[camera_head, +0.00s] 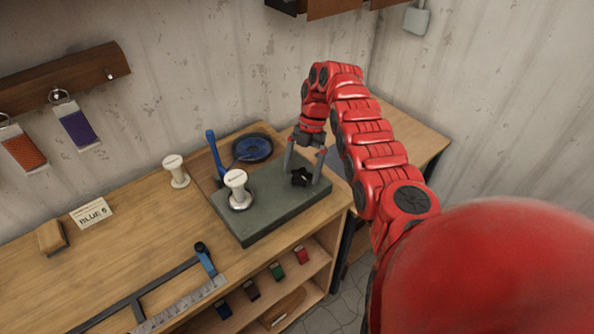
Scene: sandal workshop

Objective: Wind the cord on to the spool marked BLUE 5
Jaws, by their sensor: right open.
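A white spool (236,186) stands upright on the near-left part of a grey winder block (262,218). A second white spool (176,171) stands on the bench left of the block. A card reading BLUE 5 (92,213) lies further left; any marking on the spools is too small to read. A coil of blue cord (252,149) lies in a dark round holder behind the block. My right gripper (302,174) points down, open, its fingers on either side of a black star knob (301,177) on the block; contact cannot be told. My left gripper is out of view.
A blue upright lever (215,154) stands at the block's back left. A ruler (178,306) and a blue-handled tool (205,260) lie on the front bench. A wooden block (52,238) sits far left. The shelf below holds several small coloured items.

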